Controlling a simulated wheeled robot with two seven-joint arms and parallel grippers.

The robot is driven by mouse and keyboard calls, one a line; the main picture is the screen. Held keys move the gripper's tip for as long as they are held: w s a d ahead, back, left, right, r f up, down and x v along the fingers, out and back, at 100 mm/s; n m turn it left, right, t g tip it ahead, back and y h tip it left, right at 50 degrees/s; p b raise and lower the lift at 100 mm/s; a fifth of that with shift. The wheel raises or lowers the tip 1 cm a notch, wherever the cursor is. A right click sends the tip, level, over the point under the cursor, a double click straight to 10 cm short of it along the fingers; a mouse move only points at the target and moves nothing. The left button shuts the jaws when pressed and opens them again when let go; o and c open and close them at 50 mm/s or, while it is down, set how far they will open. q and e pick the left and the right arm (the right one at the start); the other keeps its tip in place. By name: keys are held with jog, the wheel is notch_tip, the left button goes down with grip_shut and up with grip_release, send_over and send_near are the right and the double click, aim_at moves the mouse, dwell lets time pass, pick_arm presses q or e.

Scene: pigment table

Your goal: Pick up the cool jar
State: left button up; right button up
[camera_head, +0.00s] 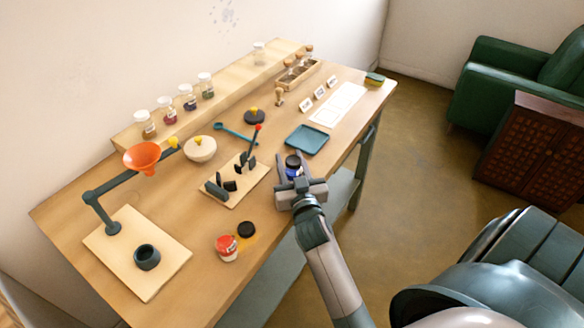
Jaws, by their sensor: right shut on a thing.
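The cool jar (292,172) has a blue label and a black top. It stands near the front edge of the table, upright as far as I can see. My right gripper (294,178) reaches over the front edge and is shut on this jar. The gripper hides the jar's lower part, so I cannot tell whether its base touches the table. My left gripper is not in view.
A red jar (227,248) stands left of my right arm beside a black lid (246,229). A teal tray (307,139) lies just behind the gripper. A wooden tool stand (236,186) is to its left.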

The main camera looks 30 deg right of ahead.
aim_at(292, 157)
jog(key=shift+r, duration=0.65)
notch_tip(292, 157, up, 2)
jog(key=shift+r, duration=0.15)
jog(key=shift+s+d+r+b, duration=0.2)
jog(key=shift+s+d+r, duration=0.1)
jog(key=shift+d+r, duration=0.2)
jog(key=shift+s+d+r+b, duration=0.15)
jog(key=shift+s+d+r, duration=0.15)
jog(key=shift+d+r, duration=0.15)
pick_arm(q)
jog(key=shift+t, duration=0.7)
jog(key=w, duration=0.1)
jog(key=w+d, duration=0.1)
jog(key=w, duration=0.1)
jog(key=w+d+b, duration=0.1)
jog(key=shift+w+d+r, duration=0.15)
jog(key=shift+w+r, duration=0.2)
pick_arm(e)
jog(key=s+d+r, duration=0.5)
jog(key=d, duration=0.3)
jog(key=shift+r, duration=0.3)
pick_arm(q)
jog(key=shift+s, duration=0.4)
